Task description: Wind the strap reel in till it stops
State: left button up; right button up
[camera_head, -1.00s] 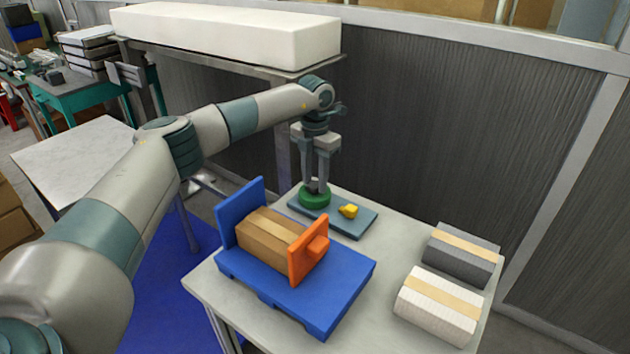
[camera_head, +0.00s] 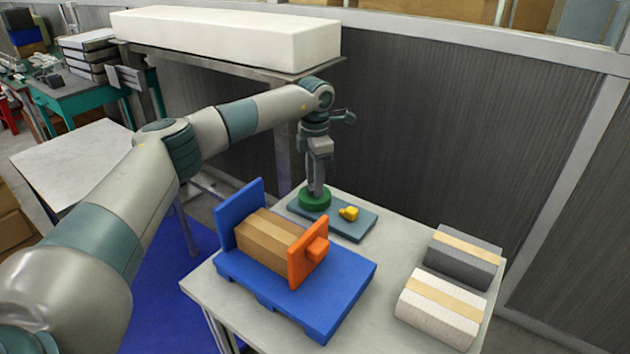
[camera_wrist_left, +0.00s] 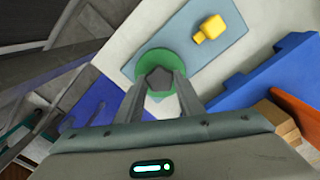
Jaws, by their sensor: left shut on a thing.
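The green reel (camera_head: 314,200) sits on a blue-grey plate (camera_head: 355,229) at the back of the table. My left gripper (camera_head: 316,190) points straight down over the reel, with its fingers shut on the reel's top. In the left wrist view the green reel (camera_wrist_left: 161,76) shows around a dark knob between the fingertips (camera_wrist_left: 160,88). A yellow block (camera_head: 348,213) sits on the same plate, right of the reel; it also shows in the left wrist view (camera_wrist_left: 209,29). No strap can be made out. My right gripper is not in view.
A blue pallet-like stand (camera_head: 335,290) with a brown box (camera_head: 268,240) and an orange end plate (camera_head: 307,256) stands in front of the plate. A grey bundle (camera_head: 462,257) and a white bundle (camera_head: 440,308) lie at the right. The table (camera_head: 385,255) is bare between them.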

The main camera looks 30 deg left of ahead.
pick_arm(q)
jog(key=shift+w+r, duration=0.1)
jog(key=o, duration=1.1)
jog(key=shift+c, duration=0.2)
notch_tip(320, 180, up, 17)
jog(key=b, duration=0.2)
jog(key=shift+r, duration=0.2)
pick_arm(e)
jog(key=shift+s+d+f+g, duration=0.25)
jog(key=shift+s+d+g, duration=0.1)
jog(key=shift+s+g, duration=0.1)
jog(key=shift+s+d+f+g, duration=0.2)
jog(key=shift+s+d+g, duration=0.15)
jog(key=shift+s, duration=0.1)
pick_arm(q)
jog(key=shift+r, duration=0.1)
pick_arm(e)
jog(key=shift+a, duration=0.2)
